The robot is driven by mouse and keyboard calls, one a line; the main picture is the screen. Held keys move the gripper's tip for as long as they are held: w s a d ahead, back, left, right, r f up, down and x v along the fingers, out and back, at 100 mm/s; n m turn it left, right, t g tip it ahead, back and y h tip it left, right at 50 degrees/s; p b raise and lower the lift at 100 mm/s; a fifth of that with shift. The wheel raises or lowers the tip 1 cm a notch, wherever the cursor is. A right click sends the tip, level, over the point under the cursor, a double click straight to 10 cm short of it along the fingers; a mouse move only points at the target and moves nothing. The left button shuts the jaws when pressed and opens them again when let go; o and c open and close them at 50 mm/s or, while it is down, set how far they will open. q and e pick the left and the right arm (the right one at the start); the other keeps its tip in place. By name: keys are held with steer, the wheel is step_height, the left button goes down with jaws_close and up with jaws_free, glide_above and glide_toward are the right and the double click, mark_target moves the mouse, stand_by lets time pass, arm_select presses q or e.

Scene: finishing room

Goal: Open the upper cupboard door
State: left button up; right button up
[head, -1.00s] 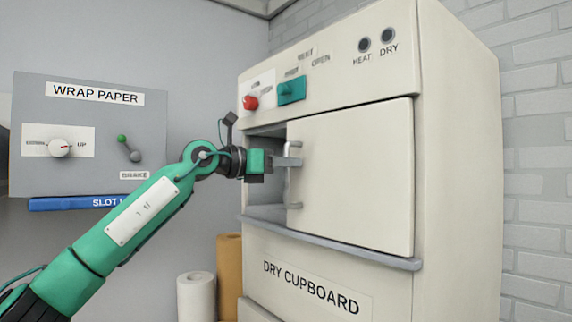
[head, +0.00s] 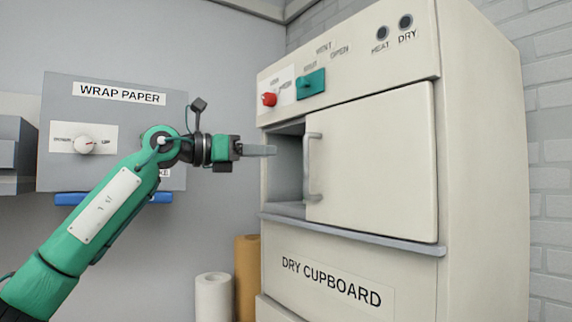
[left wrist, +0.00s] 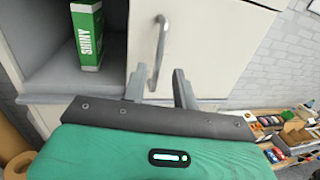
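The upper cupboard door (head: 375,165) is a cream panel on the front of the dry cupboard (head: 475,200). It stands partly open, with a grey interior (head: 288,170) showing at its left side. Its metal bar handle (head: 312,168) is upright near the door's left edge; it also shows in the left wrist view (left wrist: 161,50). My left gripper (head: 272,151) is left of the handle, apart from it, fingers pointing at the opening. In the left wrist view its fingers (left wrist: 159,78) are spread and empty, with the handle beyond them. My right gripper is out of view.
A green box marked SHINY (left wrist: 88,38) stands inside the cupboard. A grey ledge (head: 350,233) runs below the door. A red knob (head: 269,99) and a teal switch (head: 311,84) sit above. White (head: 213,297) and brown (head: 247,285) rolls stand at lower left.

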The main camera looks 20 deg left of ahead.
arm_select(q)
steer(key=shift+v, duration=1.55)
